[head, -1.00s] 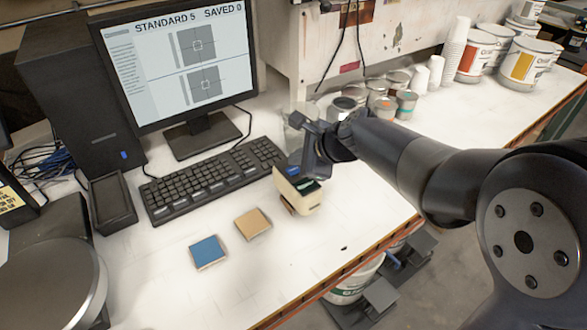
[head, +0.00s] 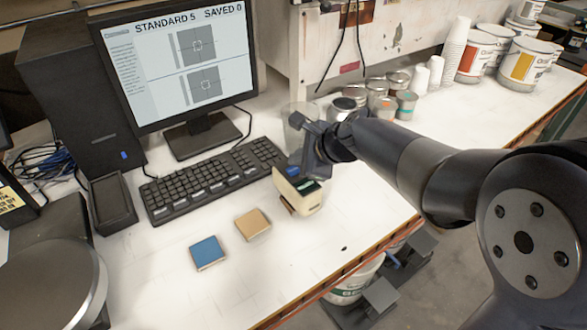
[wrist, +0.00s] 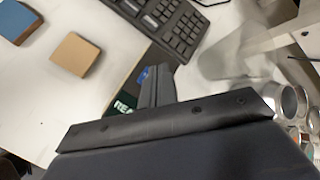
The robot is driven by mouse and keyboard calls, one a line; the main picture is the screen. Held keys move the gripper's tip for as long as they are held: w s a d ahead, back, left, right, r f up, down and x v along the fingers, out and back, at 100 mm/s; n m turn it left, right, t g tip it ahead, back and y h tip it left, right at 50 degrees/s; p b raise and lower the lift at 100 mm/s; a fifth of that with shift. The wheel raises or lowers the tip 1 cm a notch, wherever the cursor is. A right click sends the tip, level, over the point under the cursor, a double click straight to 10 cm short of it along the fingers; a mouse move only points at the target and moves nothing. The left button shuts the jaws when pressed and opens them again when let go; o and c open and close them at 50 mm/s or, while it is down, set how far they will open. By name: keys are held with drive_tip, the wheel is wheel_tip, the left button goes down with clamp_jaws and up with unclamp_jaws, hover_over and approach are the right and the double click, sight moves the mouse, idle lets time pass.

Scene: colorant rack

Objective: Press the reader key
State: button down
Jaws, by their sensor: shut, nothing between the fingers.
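The reader (head: 298,190) is a small cream box with a dark green top panel and a blue key (head: 292,171). It stands on the white bench right of the keyboard. My gripper (head: 316,172) is shut and empty, its fingertips pointing down over the reader's top, close to the blue key. In the wrist view the shut fingers (wrist: 152,90) cover much of the reader, with a bit of the blue key (wrist: 144,75) and green panel (wrist: 124,102) showing beside them. I cannot tell whether the fingertips touch the key. The monitor (head: 178,62) reads "STANDARD 5" and "SAVED 0".
A tan tile (head: 253,224) and a blue tile (head: 207,252) lie in front of the keyboard (head: 212,182). A clear cup (head: 299,125) stands behind my gripper. Several small cans (head: 384,108) stand further back. The bench front between tiles and edge is clear.

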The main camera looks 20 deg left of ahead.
sight(298, 172)
idle(0.4)
drive_tip(key=shift+f+b, duration=0.3)
drive_tip(key=shift+f, duration=0.1)
drive_tip(key=shift+f+b, duration=0.3)
drive_tip(key=shift+f, duration=0.1)
idle(0.5)
drive_tip(key=shift+r, duration=0.15)
drive_tip(key=shift+r+p, duration=0.7)
drive_tip(key=shift+p, duration=0.15)
wheel_tip(298, 172, up, 5)
drive_tip(key=p, duration=0.5)
idle(0.6)
